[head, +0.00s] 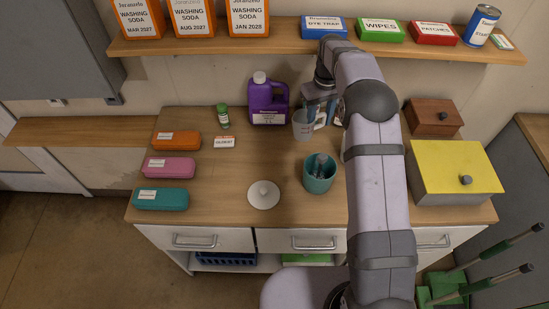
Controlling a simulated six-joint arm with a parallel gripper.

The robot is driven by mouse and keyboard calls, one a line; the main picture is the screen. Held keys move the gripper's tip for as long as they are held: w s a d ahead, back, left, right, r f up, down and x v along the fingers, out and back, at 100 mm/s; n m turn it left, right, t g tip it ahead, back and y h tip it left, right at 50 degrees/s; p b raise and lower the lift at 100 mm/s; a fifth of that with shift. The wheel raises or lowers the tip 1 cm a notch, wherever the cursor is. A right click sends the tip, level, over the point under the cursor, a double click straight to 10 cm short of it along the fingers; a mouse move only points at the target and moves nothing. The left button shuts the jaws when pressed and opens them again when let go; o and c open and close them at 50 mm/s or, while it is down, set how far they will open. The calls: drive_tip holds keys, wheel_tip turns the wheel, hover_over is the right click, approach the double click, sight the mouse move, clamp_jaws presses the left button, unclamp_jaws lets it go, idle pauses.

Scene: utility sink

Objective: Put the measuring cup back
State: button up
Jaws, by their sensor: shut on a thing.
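The measuring cup (302,126) is a pale grey, translucent cup near the back of the counter, just right of a purple jug (268,104). My gripper (319,113) is at the cup's right side, shut on it. The fingertips are small and partly hidden by the wrist and the cup. The cup looks upright; I cannot tell whether its base touches the counter.
A teal pot (319,178) holding a utensil stands in front of the cup, with a white knobbed lid (263,196) to its left. A yellow-lidded box (455,167) stands right. A shelf (270,42) runs above.

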drive_tip(key=shift+s+a+f+m+b, duration=0.7)
drive_tip(key=shift+s+a+m+b, duration=0.6)
drive_tip(key=shift+a+m+b, duration=2.25)
drive_tip(key=shift+s+a+f+m+b, duration=1)
drive_tip(key=shift+a+m, duration=1.45)
drive_tip(key=shift+m, duration=3)
drive_tip(key=shift+s+f+p, duration=0.15)
drive_tip(key=shift+f+p, duration=0.8)
drive_tip(key=shift+f, duration=1.4)
drive_tip(key=shift+s+f+p, duration=0.1)
drive_tip(key=shift+f+p, duration=0.8)
drive_tip(key=shift+f, duration=1.45)
drive_tip(key=shift+f, duration=0.1)
drive_tip(key=shift+f, duration=0.15)
drive_tip(key=o, duration=1.4)
drive_tip(key=shift+c, duration=0.2)
wheel_tip(320, 180, up, 12)
drive_tip(key=b, duration=0.4)
drive_tip(key=shift+r, duration=0.25)
drive_tip(key=shift+s, duration=0.1)
